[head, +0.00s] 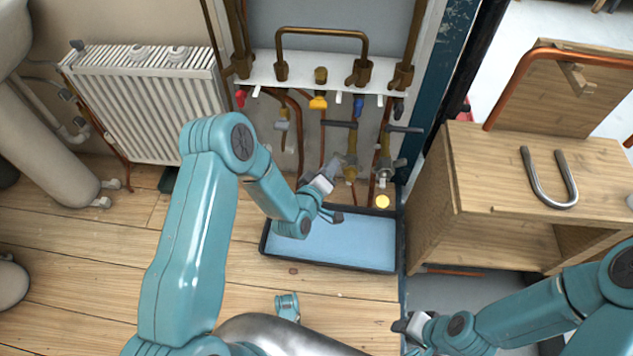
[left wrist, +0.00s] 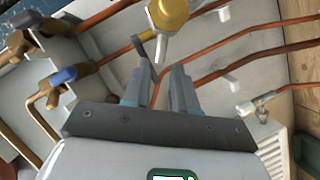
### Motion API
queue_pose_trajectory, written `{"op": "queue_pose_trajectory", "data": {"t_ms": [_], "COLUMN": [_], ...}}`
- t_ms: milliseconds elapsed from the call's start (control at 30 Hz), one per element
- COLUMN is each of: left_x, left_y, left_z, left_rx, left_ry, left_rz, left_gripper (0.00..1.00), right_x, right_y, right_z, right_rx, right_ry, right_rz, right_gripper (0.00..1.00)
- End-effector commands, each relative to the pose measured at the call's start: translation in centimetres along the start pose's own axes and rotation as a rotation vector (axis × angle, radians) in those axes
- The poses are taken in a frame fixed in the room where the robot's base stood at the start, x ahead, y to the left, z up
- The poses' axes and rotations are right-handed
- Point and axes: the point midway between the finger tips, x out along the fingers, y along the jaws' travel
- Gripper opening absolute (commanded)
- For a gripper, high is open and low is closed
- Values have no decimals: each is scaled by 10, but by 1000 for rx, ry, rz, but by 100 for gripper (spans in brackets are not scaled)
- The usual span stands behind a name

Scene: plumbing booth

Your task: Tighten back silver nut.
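Two upright valve fittings hang on pipes below the white manifold shelf: a brass one (head: 351,162) and a greyer one (head: 384,163) to its right, each with a grey lever on top. A silver nut cannot be told apart clearly at this size. My left gripper (head: 332,178) is just left of the brass fitting. In the left wrist view its two fingers (left wrist: 158,82) are apart, with a gap between them. A yellow-brass fitting (left wrist: 168,14) and a grey lever (left wrist: 147,58) are just beyond the fingertips; contact cannot be told. My right gripper (head: 408,325) is low, far from the pipes.
A blue tray (head: 330,263) with a dark rim lies on the floor below the fittings. A wooden cabinet (head: 430,200) stands right, with a U-shaped pipe (head: 550,202) on top. A radiator (head: 150,115) is left. Copper pipes run close around the left gripper.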

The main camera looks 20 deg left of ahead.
Motion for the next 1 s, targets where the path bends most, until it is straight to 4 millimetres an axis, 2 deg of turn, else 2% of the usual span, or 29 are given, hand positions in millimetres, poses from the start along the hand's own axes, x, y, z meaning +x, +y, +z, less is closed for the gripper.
{"op": "queue_pose_trajectory", "data": {"t_ms": [33, 200, 400, 567, 1000], "left_x": [-15, -57, -86, -94, -94], "left_y": [3, 1, 0, 0, 0], "left_z": [-2, -1, 0, 0, 1], "left_rx": [-2, -1, 0, -1, 0], "left_ry": [-3, -4, -3, -2, -1], "left_rz": [-5, -5, -3, -1, 0], "left_gripper": [27, 27, 27, 27, 27], "right_x": [-7, -14, -18, -18, -18], "right_y": [-3, -7, -9, -10, -10], "right_z": [1, 4, 5, 5, 5], "right_rx": [-3, -9, -13, -14, -13], "right_ry": [-3, -9, -12, -13, -13], "right_rz": [0, -1, -1, -2, -2], "right_gripper": [36, 36, 36, 36, 36]}}
